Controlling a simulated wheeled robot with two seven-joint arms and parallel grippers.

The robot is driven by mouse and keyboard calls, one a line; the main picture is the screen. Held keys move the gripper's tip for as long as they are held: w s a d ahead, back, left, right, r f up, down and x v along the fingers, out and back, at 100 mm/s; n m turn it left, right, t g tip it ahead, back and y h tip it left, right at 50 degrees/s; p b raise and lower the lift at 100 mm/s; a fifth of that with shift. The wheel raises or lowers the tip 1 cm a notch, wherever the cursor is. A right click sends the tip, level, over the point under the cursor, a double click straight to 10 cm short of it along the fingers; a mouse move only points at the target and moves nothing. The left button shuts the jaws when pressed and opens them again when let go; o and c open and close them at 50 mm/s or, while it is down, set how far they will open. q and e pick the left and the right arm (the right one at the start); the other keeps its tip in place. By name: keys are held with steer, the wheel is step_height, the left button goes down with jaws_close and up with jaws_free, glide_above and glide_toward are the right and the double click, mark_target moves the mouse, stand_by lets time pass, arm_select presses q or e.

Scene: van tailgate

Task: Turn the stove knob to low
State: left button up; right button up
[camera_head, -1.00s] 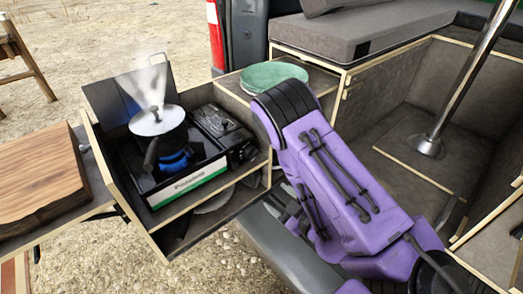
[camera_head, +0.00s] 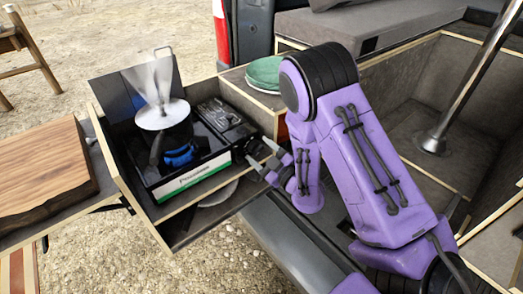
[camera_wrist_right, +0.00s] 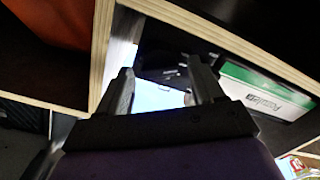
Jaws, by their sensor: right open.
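The camping stove (camera_head: 192,178) sits in the pull-out wooden drawer, with a black top and a white and green front panel. A steaming pot with a pale lid (camera_head: 162,115) stands on it, with blue flame (camera_head: 181,156) below. No knob can be made out; my right gripper covers the stove's right front corner in the head view. My right gripper (camera_head: 258,158) is open at that corner. In the right wrist view its two fingers (camera_wrist_right: 165,88) point toward the stove, whose front panel (camera_wrist_right: 262,92) shows to their right. My left gripper is not in view.
The drawer's wooden rim (camera_head: 127,187) surrounds the stove and runs close to my right gripper. Green plates (camera_head: 264,73) lie on the counter behind. A wooden board (camera_head: 40,170) rests at the left. A metal pole (camera_head: 462,90) stands at the right.

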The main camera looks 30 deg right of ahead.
steer(key=c, duration=1.1)
steer(key=shift+o, duration=0.2)
steer(key=shift+m, duration=0.3)
steer(key=m, duration=0.3)
steer(key=shift+d, duration=0.1)
steer(key=m, duration=0.5)
steer(key=shift+d, duration=0.1)
steer(key=m, duration=0.4)
steer(key=shift+m+p, duration=0.3)
steer(key=shift+d+m, duration=0.1)
steer(key=shift+m, duration=1.7)
steer(key=shift+f, duration=0.1)
